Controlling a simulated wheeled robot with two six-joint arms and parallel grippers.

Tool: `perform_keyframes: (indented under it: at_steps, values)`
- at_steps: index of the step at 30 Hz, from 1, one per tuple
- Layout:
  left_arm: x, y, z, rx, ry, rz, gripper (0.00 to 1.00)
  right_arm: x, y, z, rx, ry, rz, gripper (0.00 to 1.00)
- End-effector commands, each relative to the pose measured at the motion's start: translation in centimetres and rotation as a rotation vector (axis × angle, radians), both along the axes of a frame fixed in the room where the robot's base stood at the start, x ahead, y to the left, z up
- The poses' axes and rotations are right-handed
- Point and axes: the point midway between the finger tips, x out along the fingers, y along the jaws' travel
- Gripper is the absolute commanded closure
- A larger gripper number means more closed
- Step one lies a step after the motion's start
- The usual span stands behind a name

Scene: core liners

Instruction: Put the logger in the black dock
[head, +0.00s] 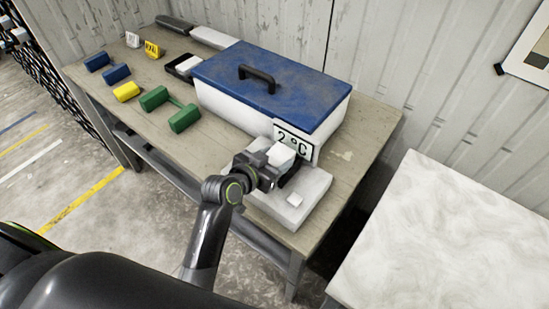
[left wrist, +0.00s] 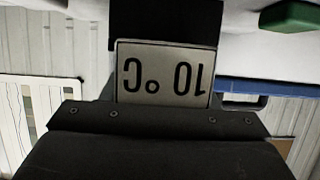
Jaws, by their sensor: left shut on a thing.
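My left gripper (head: 276,168) is shut on a small white block, which I take to be the logger (head: 281,154), above a white slab (head: 305,199) at the table's front right. The fingers partly hide it. A dark shape by the gripper cannot be made out. A black tray (head: 170,65) with a white block in it lies at the back left of the cooler and may be the black dock. The left wrist view shows a plate (left wrist: 165,75) reading 10 °C upside down, close to my gripper's dark parts. My right gripper is not in view.
A white surface (head: 445,240) stands right.

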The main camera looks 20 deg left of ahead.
Motion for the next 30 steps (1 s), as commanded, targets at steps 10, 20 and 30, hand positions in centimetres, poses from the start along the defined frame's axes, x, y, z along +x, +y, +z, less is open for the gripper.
perform_keyframes:
  at_steps: [10,20,30]
  values:
    - [0.0,0.0,-0.3,0.0,0.001,0.0,0.24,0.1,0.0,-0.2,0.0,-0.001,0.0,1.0]
    - [0.0,0.0,0.1,0.001,0.0,0.0,0.24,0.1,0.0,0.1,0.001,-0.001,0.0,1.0]
    - [-3.8,1.5,1.5,0.003,0.0,0.001,0.24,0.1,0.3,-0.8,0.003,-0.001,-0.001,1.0]
